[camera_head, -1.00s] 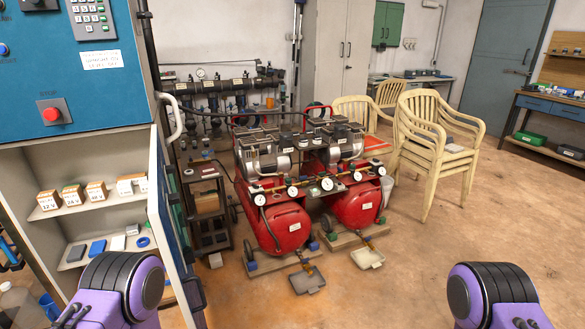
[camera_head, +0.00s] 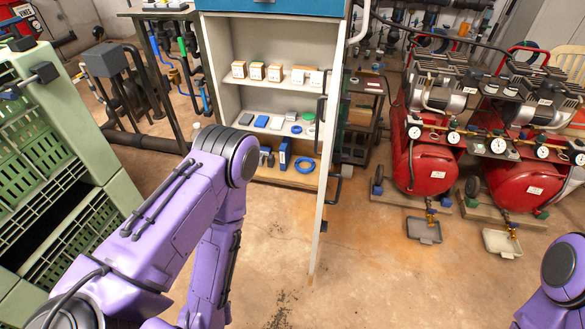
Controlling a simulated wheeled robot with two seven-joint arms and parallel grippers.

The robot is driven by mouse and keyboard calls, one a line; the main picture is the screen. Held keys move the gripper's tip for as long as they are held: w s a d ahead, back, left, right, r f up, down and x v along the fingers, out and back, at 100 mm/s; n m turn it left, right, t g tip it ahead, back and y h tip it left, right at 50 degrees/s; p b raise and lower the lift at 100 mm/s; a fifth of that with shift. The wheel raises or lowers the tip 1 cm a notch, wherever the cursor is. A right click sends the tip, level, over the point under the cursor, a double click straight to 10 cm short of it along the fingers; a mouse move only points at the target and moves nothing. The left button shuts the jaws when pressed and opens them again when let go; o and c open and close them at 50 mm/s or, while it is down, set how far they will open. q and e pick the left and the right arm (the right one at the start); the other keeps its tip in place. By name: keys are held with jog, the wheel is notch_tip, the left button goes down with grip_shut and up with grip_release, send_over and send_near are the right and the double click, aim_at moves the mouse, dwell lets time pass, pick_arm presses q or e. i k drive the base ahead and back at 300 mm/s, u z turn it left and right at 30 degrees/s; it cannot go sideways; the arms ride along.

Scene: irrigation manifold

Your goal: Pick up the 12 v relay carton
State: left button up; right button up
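Several small white-and-brown cartons stand in a row on the upper shelf of the open cabinet. The leftmost is the 12 V relay carton (camera_head: 239,69), whose 12 V label was readable in the earlier frame but is too small to read now. My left arm, purple, reaches in from the left and bends down in front of the cabinet's lower left. Its gripper is out of view. Only a part of my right arm shows at the lower right edge, and its gripper is out of view too.
The cabinet door (camera_head: 328,130) stands open on the right side, edge towards me. Lower shelves hold small boxes and a blue coil (camera_head: 304,165). Green crates (camera_head: 45,150) are stacked at left. Red compressors (camera_head: 422,168) stand at right. Floor before the cabinet is clear.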

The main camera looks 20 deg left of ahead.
aim_at(239, 68)
jog(key=u, duration=2.15)
jog(key=k, duration=1.05)
jog(key=z, duration=1.25)
jog(key=i, duration=1)
jog(key=z, duration=0.05)
